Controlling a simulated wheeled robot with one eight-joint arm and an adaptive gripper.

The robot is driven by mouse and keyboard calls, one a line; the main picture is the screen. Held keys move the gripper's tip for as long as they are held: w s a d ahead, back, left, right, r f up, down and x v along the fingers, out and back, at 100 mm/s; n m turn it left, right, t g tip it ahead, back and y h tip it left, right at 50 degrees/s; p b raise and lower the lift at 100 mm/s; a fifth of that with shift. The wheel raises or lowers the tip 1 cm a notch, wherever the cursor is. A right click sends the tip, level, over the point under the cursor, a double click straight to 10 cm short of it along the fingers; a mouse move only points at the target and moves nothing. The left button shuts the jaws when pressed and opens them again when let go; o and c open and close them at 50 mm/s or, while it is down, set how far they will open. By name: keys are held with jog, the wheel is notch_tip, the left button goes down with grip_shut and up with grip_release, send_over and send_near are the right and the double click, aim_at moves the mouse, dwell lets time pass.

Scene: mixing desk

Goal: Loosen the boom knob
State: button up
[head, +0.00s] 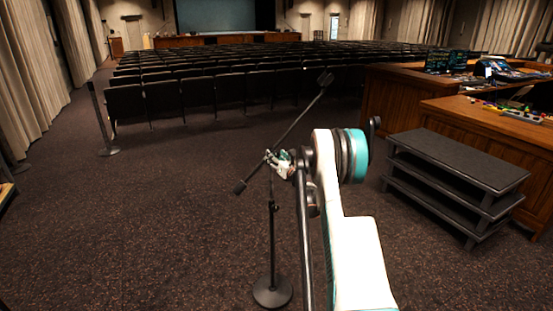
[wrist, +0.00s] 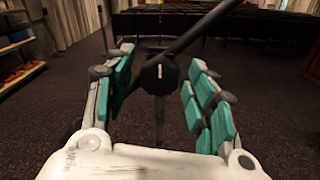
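The boom knob (wrist: 160,74) is a dark, rounded knob with a small pale mark, at the joint of a microphone stand. In the wrist view it sits between the far ends of my gripper's (wrist: 160,75) teal-padded fingers. The fingers are spread, with a gap on each side of the knob. In the head view my gripper (head: 277,163) is at the stand's joint and hides the knob. The boom arm (head: 300,116) slants from lower left to upper right. The stand's pole (head: 272,235) runs down to a round base (head: 272,292) on the carpet.
A black tiered shelf (head: 460,165) stands at right, before wooden desks (head: 480,120) with mixing gear. Rows of dark seats (head: 215,90) fill the back. A thin post (head: 97,115) stands at left. Carpet left of the stand is clear.

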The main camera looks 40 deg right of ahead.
jog(key=c, duration=0.7)
jog(key=shift+c, duration=0.2)
jog(key=shift+n, duration=0.3)
jog(key=n+b, duration=0.4)
jog(key=n, duration=1.2)
jog(key=shift+n, duration=0.7)
